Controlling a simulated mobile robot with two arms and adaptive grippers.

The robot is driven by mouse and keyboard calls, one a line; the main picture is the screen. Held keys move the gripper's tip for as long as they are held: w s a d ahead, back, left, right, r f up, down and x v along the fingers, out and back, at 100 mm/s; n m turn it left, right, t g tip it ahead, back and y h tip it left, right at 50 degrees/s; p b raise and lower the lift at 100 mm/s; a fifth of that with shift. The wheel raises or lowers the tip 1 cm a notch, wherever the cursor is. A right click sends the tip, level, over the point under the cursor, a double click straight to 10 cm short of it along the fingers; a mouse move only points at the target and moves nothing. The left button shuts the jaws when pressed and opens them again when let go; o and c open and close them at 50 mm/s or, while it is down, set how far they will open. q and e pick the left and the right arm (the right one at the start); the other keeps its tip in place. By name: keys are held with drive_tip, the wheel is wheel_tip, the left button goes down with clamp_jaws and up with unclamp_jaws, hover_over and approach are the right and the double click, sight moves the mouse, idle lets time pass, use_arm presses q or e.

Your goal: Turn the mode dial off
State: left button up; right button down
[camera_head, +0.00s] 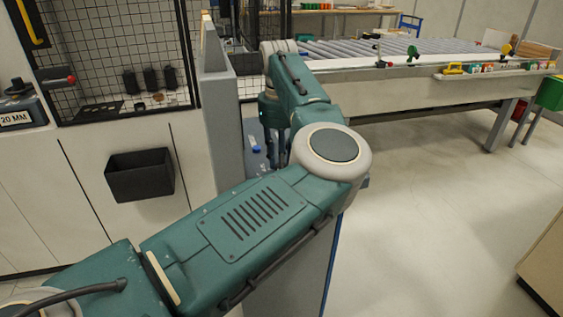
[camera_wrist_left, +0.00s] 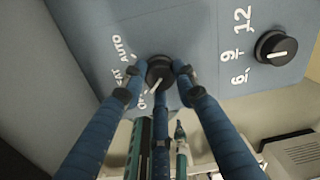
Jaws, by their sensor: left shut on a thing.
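The mode dial (camera_wrist_left: 159,71) is a round black knob with a white pointer on a blue-grey panel, in the left wrist view. Its pointer slants to the lower left, toward a label starting with "O" that a finger partly covers. "AUTO" and another partly hidden label stand to its left. My left gripper (camera_wrist_left: 158,80) is shut on the mode dial, with dark blue fingers around the knob. In the head view my left gripper (camera_head: 274,140) reaches down at the panel's face (camera_head: 257,170); the dial is hidden there behind my arm. My right gripper is in neither view.
A second black dial (camera_wrist_left: 275,48), marked 6, 9 and 12, sits right of the mode dial, its pointer toward 9. A black bin (camera_head: 140,176) hangs on the white cabinet at left. A roller conveyor (camera_head: 400,50) stands behind. The floor at right is clear.

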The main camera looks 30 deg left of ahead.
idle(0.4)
use_arm(q)
drive_tip(key=o, duration=1.1)
drive_tip(key=shift+o, duration=0.2)
drive_tip(key=shift+r, duration=0.15)
wheel_tip(320, 180, up, 12)
drive_tip(key=shift+s, duration=0.15)
drive_tip(key=shift+f, duration=0.2)
